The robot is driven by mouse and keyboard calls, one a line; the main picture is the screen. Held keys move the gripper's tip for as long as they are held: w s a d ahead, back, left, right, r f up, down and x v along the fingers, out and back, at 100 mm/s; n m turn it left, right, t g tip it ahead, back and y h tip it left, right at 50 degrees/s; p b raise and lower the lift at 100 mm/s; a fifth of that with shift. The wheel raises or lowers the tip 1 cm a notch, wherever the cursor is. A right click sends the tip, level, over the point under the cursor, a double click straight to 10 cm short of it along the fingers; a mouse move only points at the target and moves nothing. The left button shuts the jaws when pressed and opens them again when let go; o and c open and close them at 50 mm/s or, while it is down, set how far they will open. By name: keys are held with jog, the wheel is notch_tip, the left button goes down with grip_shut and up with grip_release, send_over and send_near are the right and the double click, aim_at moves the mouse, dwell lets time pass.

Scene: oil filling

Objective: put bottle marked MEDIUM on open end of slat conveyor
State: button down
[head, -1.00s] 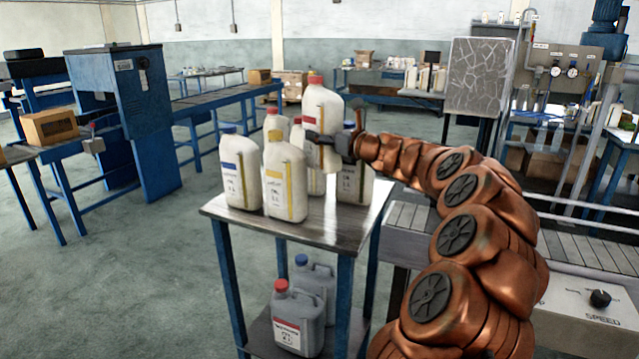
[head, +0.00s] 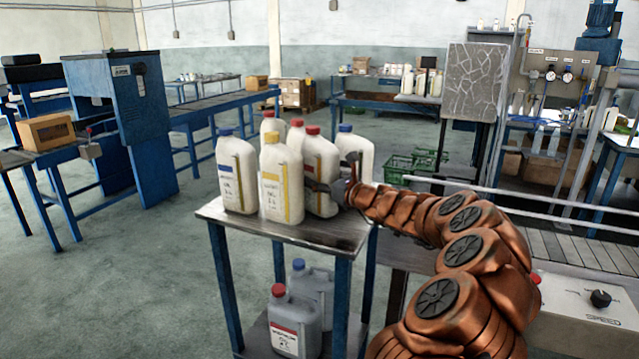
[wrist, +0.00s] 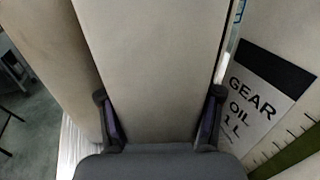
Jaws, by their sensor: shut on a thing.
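My gripper (head: 340,178) is shut on a white red-capped bottle (head: 320,172) at the right of a group on the small metal-topped table (head: 335,240). This bottle is upright, its base at about table level; I cannot tell whether it touches. In the wrist view its plain pale side (wrist: 150,70) fills the space between the fingers. No MEDIUM marking is readable. A neighbouring bottle's label (wrist: 265,95) reads GEAR OIL 1 L. The slat conveyor (head: 590,250) runs along the right, partly hidden by my arm.
Close around stand a yellow-capped bottle (head: 281,185), a blue-capped bottle (head: 236,175), another blue-capped bottle (head: 357,145) and two red-capped ones behind. Grey jugs (head: 298,320) stand on the lower shelf. A control box (head: 590,315) sits at the conveyor's near side.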

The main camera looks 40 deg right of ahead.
jog(key=shift+f, duration=0.15)
jog(key=shift+c, duration=1.1)
grip_release()
jog(key=shift+f, duration=0.15)
jog(key=s, duration=0.3)
jog(key=s+d, duration=0.1)
jog(key=s, duration=0.6)
jog(key=shift+s+d, duration=0.25)
jog(key=shift+d, duration=0.1)
jog(key=shift+s, duration=0.7)
